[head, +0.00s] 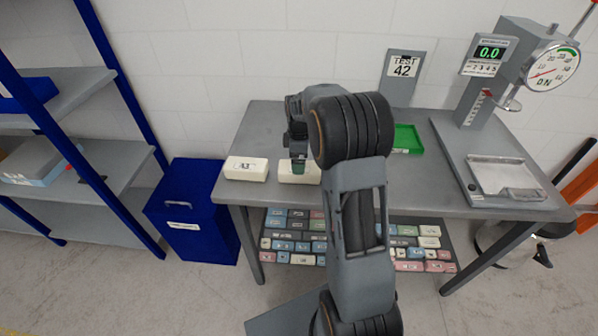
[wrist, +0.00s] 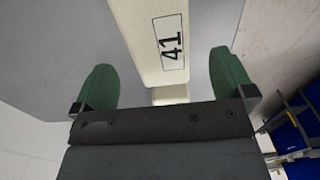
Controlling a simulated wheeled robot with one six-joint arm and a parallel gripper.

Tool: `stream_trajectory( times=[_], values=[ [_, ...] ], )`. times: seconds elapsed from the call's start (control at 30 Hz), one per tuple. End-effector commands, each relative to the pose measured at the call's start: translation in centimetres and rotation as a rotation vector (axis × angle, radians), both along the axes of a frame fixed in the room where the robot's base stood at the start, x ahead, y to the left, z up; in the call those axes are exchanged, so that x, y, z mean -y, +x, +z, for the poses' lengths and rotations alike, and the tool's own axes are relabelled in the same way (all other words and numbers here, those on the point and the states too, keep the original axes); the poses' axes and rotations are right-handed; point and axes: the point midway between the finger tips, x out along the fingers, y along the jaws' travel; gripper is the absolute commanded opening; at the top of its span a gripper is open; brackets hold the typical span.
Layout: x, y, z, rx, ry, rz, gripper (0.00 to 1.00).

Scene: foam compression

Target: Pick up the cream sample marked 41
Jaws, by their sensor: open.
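The cream sample marked 41 (wrist: 150,38) lies on the table and runs between my gripper's fingers in the wrist view, its label facing the camera. In the head view, a cream block (head: 299,177) shows under my gripper, mostly hidden by the arm. My gripper (wrist: 160,88) is open, with one green fingertip on each side of the sample and a gap visible on both sides. In the head view my gripper (head: 298,166) is just above the block. Another cream block (head: 246,169) lies to its left, with a label that seems to read 43.
The grey table (head: 420,190) holds a sign reading TEST 42 (head: 403,68), a green tray (head: 406,138) and a dial press (head: 490,150) at the right. Several coloured samples (head: 290,240) lie on the shelf below. A blue bin (head: 190,212) stands left of the table.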

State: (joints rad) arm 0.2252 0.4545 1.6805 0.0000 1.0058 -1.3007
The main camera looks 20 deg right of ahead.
Motion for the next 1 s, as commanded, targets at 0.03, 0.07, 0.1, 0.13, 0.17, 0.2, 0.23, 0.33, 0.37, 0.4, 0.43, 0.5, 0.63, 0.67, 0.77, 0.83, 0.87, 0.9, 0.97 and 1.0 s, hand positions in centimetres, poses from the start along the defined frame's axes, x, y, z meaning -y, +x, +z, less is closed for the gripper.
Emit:
stream_trajectory(
  times=[0.03, 0.07, 0.1, 0.13, 0.17, 0.2, 0.23, 0.33, 0.37, 0.4, 0.43, 0.5, 0.63, 0.67, 0.77, 0.83, 0.87, 0.9, 0.97, 1.0],
  values=[
    [0.0, 0.0, -0.3, -0.002, 0.000, 0.000, 1.00],
    [0.0, 0.0, -0.6, -0.004, 0.001, -0.001, 1.00],
    [0.1, 0.0, -1.1, -0.006, 0.001, -0.001, 1.00],
    [0.1, 0.0, -1.5, -0.005, 0.001, -0.001, 1.00],
    [0.1, 0.1, -1.9, -0.006, 0.001, -0.001, 1.00],
    [0.1, 0.1, -2.5, -0.005, 0.001, -0.001, 1.00],
    [0.2, 0.1, -2.8, -0.005, 0.001, -0.001, 1.00],
    [0.2, 0.1, -4.1, -0.004, 0.001, -0.001, 1.00],
    [0.2, 0.2, -4.4, -0.003, 0.001, -0.001, 1.00],
    [0.2, 0.2, -4.7, -0.003, 0.001, -0.001, 1.00],
    [0.2, 0.2, -4.8, -0.003, 0.001, -0.002, 1.00],
    [0.2, 0.2, -5.1, -0.002, 0.000, -0.002, 1.00],
    [0.2, 0.2, -5.2, -0.001, 0.000, -0.002, 1.00],
    [0.2, 0.2, -5.2, -0.001, 0.000, -0.002, 1.00],
    [0.2, 0.2, -5.2, -0.001, 0.000, -0.002, 0.97],
    [0.2, 0.2, -5.1, -0.001, 0.000, -0.002, 0.90],
    [0.2, 0.2, -5.1, -0.001, 0.000, -0.002, 0.88],
    [0.2, 0.2, -5.1, -0.001, 0.000, -0.002, 0.84],
    [0.2, 0.2, -5.1, -0.001, 0.000, -0.002, 0.78],
    [0.2, 0.2, -5.1, -0.001, 0.000, -0.002, 0.74]
  ],
)
